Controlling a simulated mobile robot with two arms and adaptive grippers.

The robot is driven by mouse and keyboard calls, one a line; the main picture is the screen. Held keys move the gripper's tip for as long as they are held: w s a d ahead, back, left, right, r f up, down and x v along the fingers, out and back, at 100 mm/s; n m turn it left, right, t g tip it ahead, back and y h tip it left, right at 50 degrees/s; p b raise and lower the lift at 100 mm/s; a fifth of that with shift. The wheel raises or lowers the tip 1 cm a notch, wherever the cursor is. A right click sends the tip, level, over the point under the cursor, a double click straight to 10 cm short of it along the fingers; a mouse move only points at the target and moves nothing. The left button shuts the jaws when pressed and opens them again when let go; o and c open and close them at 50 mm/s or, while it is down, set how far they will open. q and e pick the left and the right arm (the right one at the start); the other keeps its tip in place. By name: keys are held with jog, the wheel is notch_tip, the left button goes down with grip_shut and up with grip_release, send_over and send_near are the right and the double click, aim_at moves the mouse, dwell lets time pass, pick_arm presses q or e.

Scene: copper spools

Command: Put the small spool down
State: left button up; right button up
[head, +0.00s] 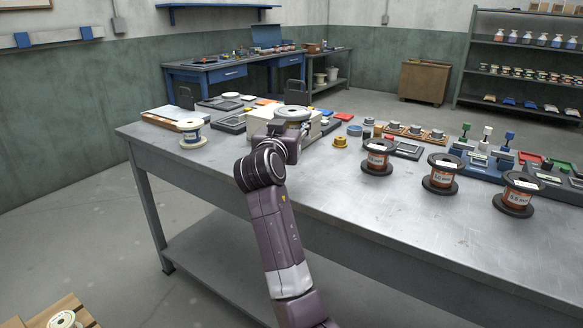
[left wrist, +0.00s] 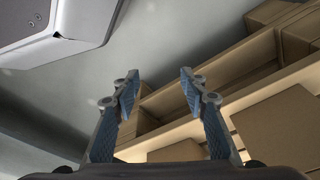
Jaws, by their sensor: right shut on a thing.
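My right gripper (head: 303,126) reaches over the table's far-left part, beside a pale box-shaped device. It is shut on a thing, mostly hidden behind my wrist. A small spool with a grey flange (head: 292,112) shows right at the gripper, over the device; it seems to be the thing held, and I cannot tell whether it touches the device. My left gripper (left wrist: 160,92) is open and empty in the left wrist view, its two blue-padded fingers apart.
Three copper spools (head: 377,157) (head: 441,174) (head: 517,194) stand upright along the metal table (head: 330,203). A yellow part (head: 340,142) lies right of the device. The table's front middle is clear. Brown cartons (left wrist: 280,125) show in the left wrist view.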

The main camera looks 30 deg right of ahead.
notch_tip(320, 180, down, 10)
jog(key=shift+a+f+b, duration=0.1)
jog(key=shift+f+b, duration=0.1)
jog(key=shift+b, duration=0.55)
jog(key=shift+f, duration=0.2)
pick_arm(q)
jog(key=r, duration=0.2)
jog(key=w+r, duration=0.2)
jog(key=r, duration=0.1)
jog(key=shift+d+r, duration=0.1)
jog(key=shift+r, duration=0.2)
jog(key=shift+r, duration=0.1)
pick_arm(e)
jog(key=o, duration=1.4)
pick_arm(q)
jog(key=shift+w+r, duration=0.1)
jog(key=shift+r, duration=0.15)
